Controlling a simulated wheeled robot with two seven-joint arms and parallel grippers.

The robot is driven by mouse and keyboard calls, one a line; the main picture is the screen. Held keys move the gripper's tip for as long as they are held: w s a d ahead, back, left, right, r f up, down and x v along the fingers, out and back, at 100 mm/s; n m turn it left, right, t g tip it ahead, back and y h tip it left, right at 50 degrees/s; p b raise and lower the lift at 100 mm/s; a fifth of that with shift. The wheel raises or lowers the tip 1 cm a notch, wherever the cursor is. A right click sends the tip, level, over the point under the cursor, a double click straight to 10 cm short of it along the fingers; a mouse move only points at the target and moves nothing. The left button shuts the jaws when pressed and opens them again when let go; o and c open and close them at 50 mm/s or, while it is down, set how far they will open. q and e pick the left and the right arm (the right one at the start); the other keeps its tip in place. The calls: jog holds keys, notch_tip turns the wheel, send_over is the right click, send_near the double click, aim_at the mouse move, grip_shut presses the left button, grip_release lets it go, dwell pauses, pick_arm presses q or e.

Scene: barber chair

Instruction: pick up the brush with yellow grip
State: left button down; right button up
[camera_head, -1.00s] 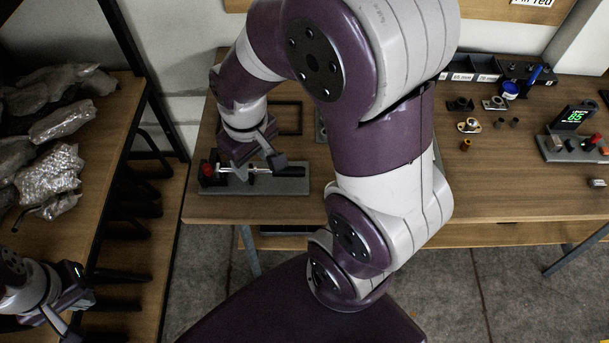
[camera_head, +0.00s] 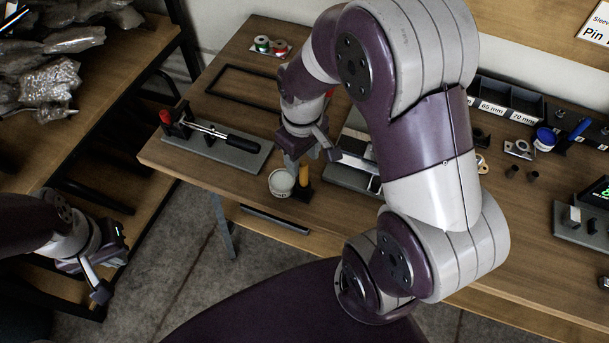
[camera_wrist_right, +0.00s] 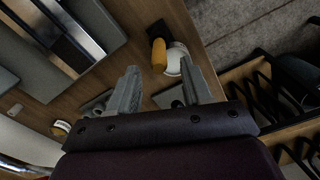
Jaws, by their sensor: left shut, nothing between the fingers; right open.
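The brush with yellow grip shows as a yellow handle (camera_head: 304,175) with a black part at its base, near the front edge of the workbench beside a white round tub (camera_head: 281,182). My right gripper (camera_head: 311,160) is just above it, partly covering it. In the right wrist view, the yellow grip (camera_wrist_right: 159,56) lies just beyond and between the open, empty fingers (camera_wrist_right: 161,75), with the white tub (camera_wrist_right: 174,63) close to the right finger. I cannot tell whether anything touches. My left gripper (camera_head: 100,292) is shut and empty, low at the left, away from the bench.
A grey fixture with a black-handled tool (camera_head: 216,146) is left of the brush; a grey tray (camera_head: 358,172) is to its right. A black frame (camera_head: 243,87) and spools (camera_head: 271,46) lie behind. A shelf with plastic-wrapped bags (camera_head: 50,80) stands at left.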

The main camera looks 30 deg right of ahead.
aim_at(304, 164)
notch_tip(304, 164, down, 4)
jog(key=shift+s+d+f, duration=0.1)
jog(key=shift+f, duration=0.1)
jog(key=shift+d+f, duration=0.1)
jog(key=c, duration=0.6)
grip_shut()
notch_tip(304, 164, up, 5)
jog(key=p, duration=0.5)
jog(key=s+a+r+p, duration=0.5)
jog(key=s+p, duration=0.3)
jog(key=s, duration=0.2)
jog(key=shift+s+a+r, duration=0.2)
jog(key=shift+a+r, duration=0.1)
jog(key=shift+r, duration=0.2)
